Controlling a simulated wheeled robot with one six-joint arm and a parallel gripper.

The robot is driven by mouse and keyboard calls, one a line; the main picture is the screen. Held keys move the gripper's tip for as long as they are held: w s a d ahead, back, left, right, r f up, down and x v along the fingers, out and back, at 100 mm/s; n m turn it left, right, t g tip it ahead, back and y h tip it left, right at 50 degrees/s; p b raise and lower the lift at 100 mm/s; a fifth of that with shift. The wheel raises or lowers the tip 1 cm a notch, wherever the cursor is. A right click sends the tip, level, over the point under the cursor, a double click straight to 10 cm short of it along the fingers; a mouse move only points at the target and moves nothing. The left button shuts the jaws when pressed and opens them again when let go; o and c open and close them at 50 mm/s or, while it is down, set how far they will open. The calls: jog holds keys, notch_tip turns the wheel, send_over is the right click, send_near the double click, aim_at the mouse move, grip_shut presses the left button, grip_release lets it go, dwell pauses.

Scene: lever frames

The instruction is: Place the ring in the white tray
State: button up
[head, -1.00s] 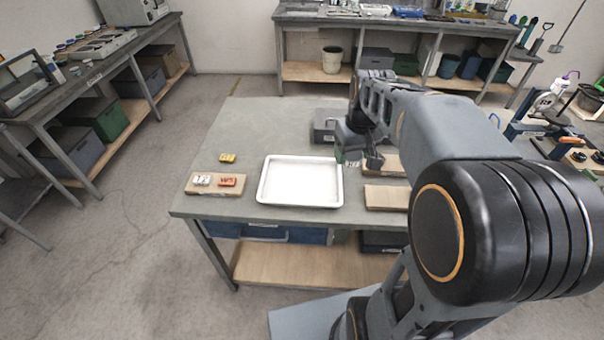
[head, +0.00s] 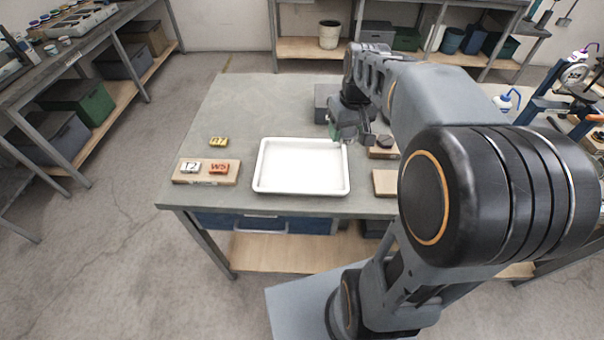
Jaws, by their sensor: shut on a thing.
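The white tray (head: 300,168) lies flat on the grey workbench in the head view, and it is empty. My gripper (head: 350,137) is just above and behind the tray's far right corner. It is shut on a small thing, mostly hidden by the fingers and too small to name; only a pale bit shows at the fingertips. I cannot make out a ring for certain. A dark, roughly six-sided piece (head: 385,141) rests on a wooden block to the right of my gripper.
A wooden board (head: 206,178) left of the tray carries a white and a red labelled block. A yellow labelled block (head: 218,142) lies behind it. Another wooden block (head: 385,183) sits right of the tray. A grey box (head: 322,103) stands behind. My arm hides the bench's right side.

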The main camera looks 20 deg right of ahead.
notch_tip(320, 180, down, 5)
jog(key=b, duration=0.4)
jog(key=p, duration=0.2)
send_over(303, 157)
jog(key=s, duration=0.1)
jog(key=f, duration=0.8)
jog(key=shift+s+d+f, duration=0.1)
jog(key=shift+s+d, duration=0.05)
jog(key=shift+d, duration=0.1)
jog(key=shift+w+a+f, duration=0.3)
jog(key=shift+w+f, duration=0.15)
jog(key=shift+f, duration=1.75)
jog(key=shift+f, duration=0.1)
jog(key=shift+f+b, duration=0.15)
jog(key=shift+b, duration=0.15)
jog(key=o, duration=1)
